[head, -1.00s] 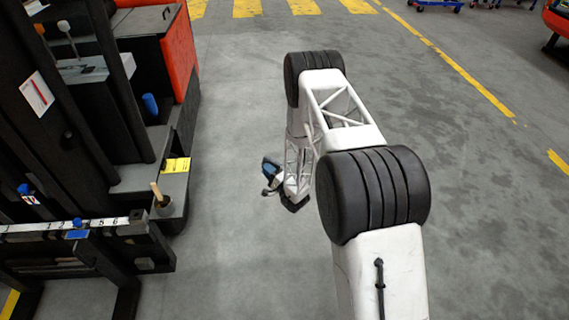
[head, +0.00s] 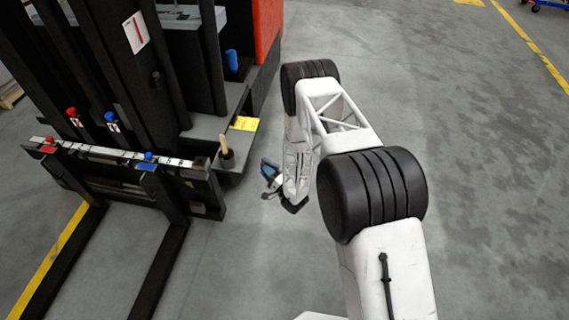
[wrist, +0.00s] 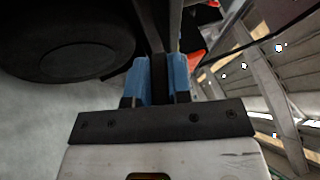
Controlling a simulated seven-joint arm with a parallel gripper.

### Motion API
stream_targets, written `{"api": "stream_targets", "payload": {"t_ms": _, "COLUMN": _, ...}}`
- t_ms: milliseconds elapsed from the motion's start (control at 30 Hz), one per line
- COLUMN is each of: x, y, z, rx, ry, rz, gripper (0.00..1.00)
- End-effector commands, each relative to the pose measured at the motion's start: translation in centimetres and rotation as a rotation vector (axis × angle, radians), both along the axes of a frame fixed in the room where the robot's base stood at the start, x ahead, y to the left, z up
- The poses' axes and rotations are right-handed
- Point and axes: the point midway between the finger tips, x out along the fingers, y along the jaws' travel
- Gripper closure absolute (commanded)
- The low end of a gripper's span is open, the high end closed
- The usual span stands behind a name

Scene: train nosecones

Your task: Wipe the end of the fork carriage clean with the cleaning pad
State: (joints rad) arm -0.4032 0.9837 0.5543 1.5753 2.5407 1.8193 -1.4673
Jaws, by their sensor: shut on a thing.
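The fork carriage (head: 205,192) of the forklift is at the left in the head view, a black frame with a numbered white strip along its top bar. Its right end faces my arm. My gripper (head: 269,174) hangs to the right of that end, across a gap of bare floor. In the wrist view my gripper (wrist: 160,80) has blue fingers shut on a dark, narrow thing (wrist: 159,76), which I take for the cleaning pad. Most of it is hidden between the fingers. Any dirt on the carriage end is too small to tell.
Two black forks (head: 160,268) reach toward the front from the carriage. A dark pot with a wooden handle (head: 226,152) and a yellow label (head: 244,124) are on the truck's ledge. Red and blue clamps (head: 148,160) sit on the bar.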

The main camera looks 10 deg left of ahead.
Motion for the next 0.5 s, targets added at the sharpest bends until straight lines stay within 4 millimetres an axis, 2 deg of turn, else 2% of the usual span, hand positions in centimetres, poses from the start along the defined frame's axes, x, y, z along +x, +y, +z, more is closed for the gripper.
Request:
{"api": "stream_targets", "payload": {"t_ms": 33, "x": -1.0, "y": 1.4, "z": -0.5, "rx": 0.000, "ry": 0.001, "rz": 0.020, "gripper": 1.00}}
{"api": "stream_targets", "payload": {"t_ms": 100, "x": -2.1, "y": 3.0, "z": -1.2, "rx": 0.000, "ry": 0.001, "rz": 0.043, "gripper": 1.00}}
{"api": "stream_targets", "payload": {"t_ms": 500, "x": -9.8, "y": 11.7, "z": -5.0, "rx": -0.001, "ry": 0.001, "rz": 0.178, "gripper": 1.00}}
